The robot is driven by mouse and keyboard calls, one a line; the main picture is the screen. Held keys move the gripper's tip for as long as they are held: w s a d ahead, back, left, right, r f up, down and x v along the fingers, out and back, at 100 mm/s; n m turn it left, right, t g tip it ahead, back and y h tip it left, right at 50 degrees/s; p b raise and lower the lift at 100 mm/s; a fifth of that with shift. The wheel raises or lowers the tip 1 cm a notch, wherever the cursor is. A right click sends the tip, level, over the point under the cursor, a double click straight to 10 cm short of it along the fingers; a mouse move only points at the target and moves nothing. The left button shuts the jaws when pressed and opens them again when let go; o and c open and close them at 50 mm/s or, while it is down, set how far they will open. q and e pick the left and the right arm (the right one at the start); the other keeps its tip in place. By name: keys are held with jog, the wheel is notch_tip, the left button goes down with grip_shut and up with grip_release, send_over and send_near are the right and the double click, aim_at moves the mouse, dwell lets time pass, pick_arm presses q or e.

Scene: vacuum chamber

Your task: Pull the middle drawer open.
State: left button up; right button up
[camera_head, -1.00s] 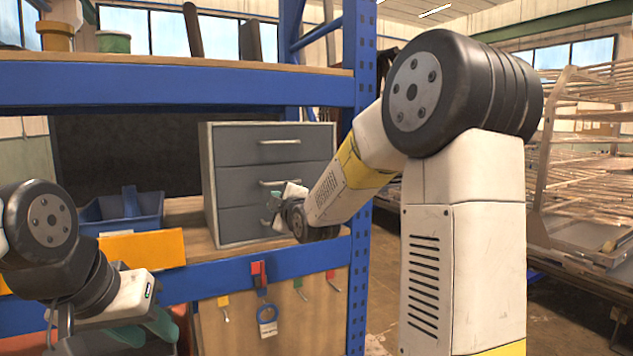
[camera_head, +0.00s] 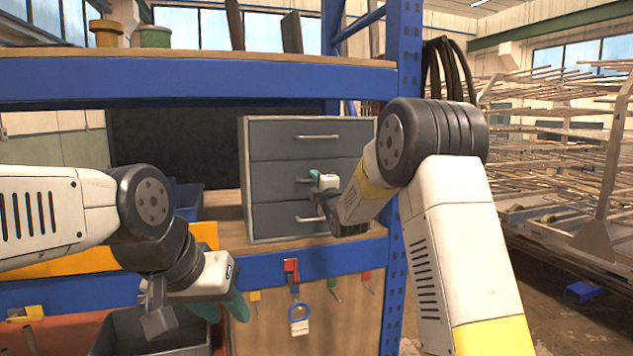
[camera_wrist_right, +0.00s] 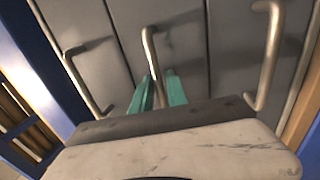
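The grey cabinet (camera_head: 243,190) has three drawers, each with a bar handle, and stands on the shelf. The middle drawer (camera_head: 275,181) looks flush with the others. Its handle (camera_head: 301,181) is partly hidden by my right gripper (camera_head: 316,177). In the right wrist view the middle handle (camera_wrist_right: 149,45) runs down between the green fingertips of my right gripper (camera_wrist_right: 160,90), with little gap either side, so it looks shut on the handle. My left gripper (camera_head: 222,306) hangs low in front of the shelf, away from the cabinet; its finger spacing is unclear.
The top drawer (camera_head: 285,138) and bottom drawer (camera_head: 275,217) lie close above and below. A blue shelf beam (camera_head: 270,268) and upright (camera_head: 400,200) frame the cabinet. A yellow bin (camera_head: 205,236) and blue bin (camera_head: 188,200) stand left of it.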

jog(key=shift+c, duration=0.2)
grip_shut()
dwell(1.3)
